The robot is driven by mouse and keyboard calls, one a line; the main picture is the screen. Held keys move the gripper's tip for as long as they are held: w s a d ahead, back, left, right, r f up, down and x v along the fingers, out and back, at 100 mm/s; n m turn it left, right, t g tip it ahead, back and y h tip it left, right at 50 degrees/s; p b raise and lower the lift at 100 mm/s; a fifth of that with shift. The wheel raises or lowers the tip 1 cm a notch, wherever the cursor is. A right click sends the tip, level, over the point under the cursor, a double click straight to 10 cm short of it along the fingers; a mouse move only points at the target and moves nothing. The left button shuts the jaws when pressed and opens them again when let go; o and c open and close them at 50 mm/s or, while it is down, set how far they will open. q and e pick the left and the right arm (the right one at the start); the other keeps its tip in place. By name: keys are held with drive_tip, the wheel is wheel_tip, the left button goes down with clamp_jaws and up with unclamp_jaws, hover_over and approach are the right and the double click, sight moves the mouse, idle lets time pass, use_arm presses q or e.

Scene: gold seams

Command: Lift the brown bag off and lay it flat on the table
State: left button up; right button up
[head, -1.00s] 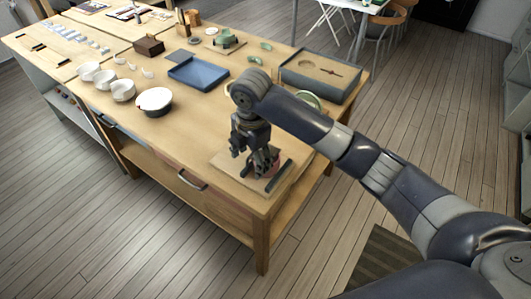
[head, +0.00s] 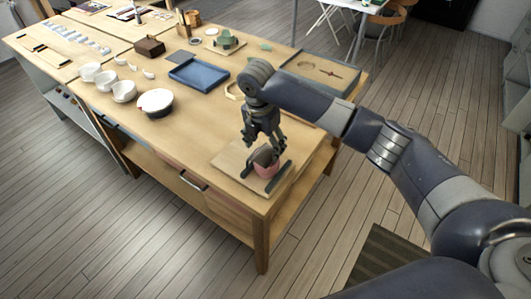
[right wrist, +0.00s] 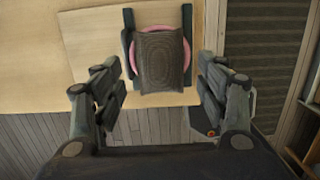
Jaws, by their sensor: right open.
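The brown bag (right wrist: 161,62) is a dark, ribbed, roughly rectangular piece draped over a round pink bowl (right wrist: 131,58) in the right wrist view. In the head view, the bag (head: 265,156) shows as a small brown patch on the pink bowl (head: 268,171), partly behind my fingers. My right gripper (head: 264,145) points down just above the bag, with its fingers apart and nothing between them. In the right wrist view, its two fingers (right wrist: 160,84) stand wide on either side, nearer the camera than the bag. My left gripper does not show.
The bowl sits between two dark bars (right wrist: 187,25) on a pale board (head: 230,160) at the table's near corner. A grey box (head: 325,72), a blue tray (head: 199,75) and a white bowl (head: 154,102) stand farther back. The wooden table (head: 190,125) is clear left of the board.

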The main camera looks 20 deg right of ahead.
sight(266, 153)
wheel_tip(266, 153, down, 3)
drive_tip(key=shift+w+d+f, duration=0.1)
drive_tip(key=shift+d+f, duration=0.05)
drive_tip(key=shift+c, duration=0.6)
drive_tip(key=c, duration=1.2)
